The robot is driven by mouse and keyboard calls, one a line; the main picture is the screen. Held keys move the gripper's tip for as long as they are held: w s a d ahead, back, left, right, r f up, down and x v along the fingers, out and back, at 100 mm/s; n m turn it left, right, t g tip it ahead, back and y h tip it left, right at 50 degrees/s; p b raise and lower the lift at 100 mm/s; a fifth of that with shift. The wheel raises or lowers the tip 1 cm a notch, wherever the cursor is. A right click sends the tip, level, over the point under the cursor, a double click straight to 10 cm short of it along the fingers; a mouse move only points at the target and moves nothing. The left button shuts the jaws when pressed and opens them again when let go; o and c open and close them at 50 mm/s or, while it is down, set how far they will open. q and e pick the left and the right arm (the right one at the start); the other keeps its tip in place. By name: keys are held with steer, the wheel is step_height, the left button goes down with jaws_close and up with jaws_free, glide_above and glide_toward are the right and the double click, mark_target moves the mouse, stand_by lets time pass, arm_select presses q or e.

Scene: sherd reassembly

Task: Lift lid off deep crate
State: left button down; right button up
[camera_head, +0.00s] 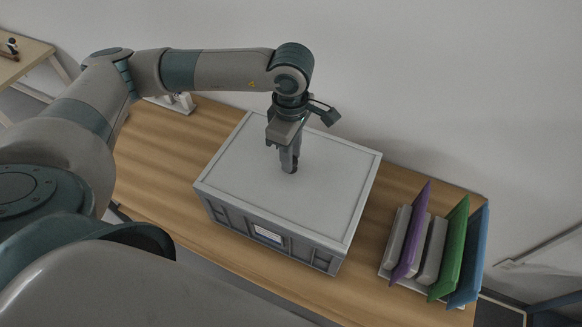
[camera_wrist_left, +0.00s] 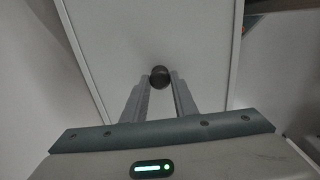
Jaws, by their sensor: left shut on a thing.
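The deep crate (camera_head: 235,222) is grey, with a pale label on its front wall, and stands on the wooden table. Its flat light grey lid (camera_head: 232,166) lies on top and covers the opening; the lid also fills much of the left wrist view (camera_wrist_left: 115,35). A dark round knob (camera_wrist_left: 159,74) sits on the lid. My left gripper (camera_head: 290,170) points down at the middle of the lid and is shut on the knob, with one finger on each side of it in the left wrist view. The crate's inside is hidden. My right gripper is not in view.
A rack (camera_head: 403,281) with purple, green and blue upright panels and grey pieces stands right of the crate. A small white stand (camera_head: 182,103) is behind my left arm. The wooden table (camera_head: 150,165) is bare left of the crate. A wall rises behind.

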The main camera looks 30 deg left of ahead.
mark_target(295, 160)
arm_select(q)
steer(key=shift+r, duration=0.15)
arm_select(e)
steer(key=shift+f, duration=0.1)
